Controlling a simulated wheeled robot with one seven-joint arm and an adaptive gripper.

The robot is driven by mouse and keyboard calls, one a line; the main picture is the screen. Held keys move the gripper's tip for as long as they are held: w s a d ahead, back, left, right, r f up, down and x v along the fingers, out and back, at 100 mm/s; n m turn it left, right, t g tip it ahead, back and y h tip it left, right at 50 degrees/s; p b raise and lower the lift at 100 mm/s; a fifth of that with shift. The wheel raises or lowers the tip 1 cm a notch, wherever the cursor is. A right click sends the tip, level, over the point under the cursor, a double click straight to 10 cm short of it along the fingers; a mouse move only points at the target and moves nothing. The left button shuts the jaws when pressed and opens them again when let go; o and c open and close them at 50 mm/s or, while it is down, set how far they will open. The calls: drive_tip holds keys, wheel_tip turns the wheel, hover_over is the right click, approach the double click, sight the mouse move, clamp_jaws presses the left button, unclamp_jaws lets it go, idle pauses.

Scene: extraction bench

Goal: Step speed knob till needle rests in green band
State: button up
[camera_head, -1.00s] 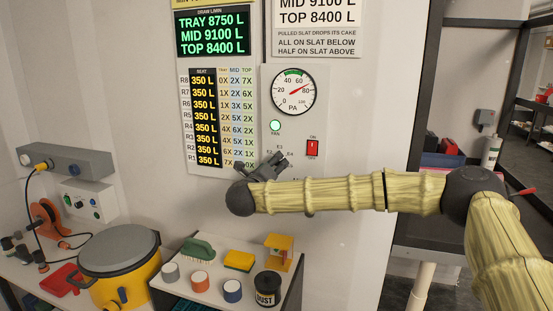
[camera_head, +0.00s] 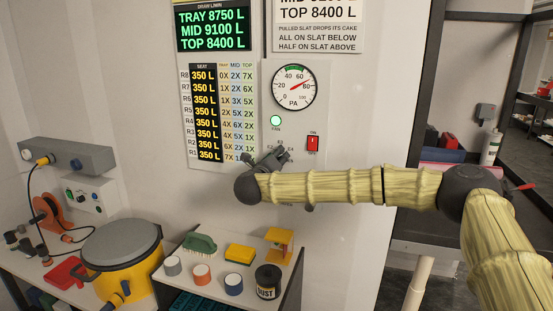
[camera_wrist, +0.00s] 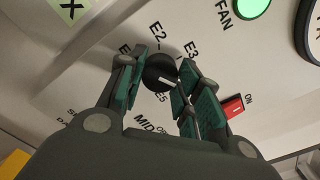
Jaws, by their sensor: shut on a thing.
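The round pressure gauge (camera_head: 294,87), marked PA, is on the wall panel in the head view. Its red needle points up and right, near 80, clockwise of the green band (camera_head: 294,69) at the top of the dial. The black speed knob (camera_wrist: 158,71) shows in the wrist view with a white pointer mark and labels such as E2, E3 and E5 around it. My gripper (camera_wrist: 161,80) is shut on the knob, with one finger on each side. In the head view my gripper (camera_head: 272,156) hides the knob.
A red ON switch (camera_head: 313,144) is right of the knob, close to the right finger in the wrist view. A lit green FAN lamp (camera_head: 275,120) is above. Below stands a shelf (camera_head: 189,284) with a brush, sponge and cups. A yellow drum (camera_head: 133,279) stands at left.

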drive_tip(key=shift+n+b, duration=0.3)
drive_tip(key=n+b, duration=0.3)
drive_tip(key=n, duration=0.8)
drive_tip(key=shift+b, duration=0.35)
idle(0.5)
drive_tip(key=o, duration=1)
drive_tip(key=shift+o, duration=0.2)
drive_tip(key=shift+s, duration=0.1)
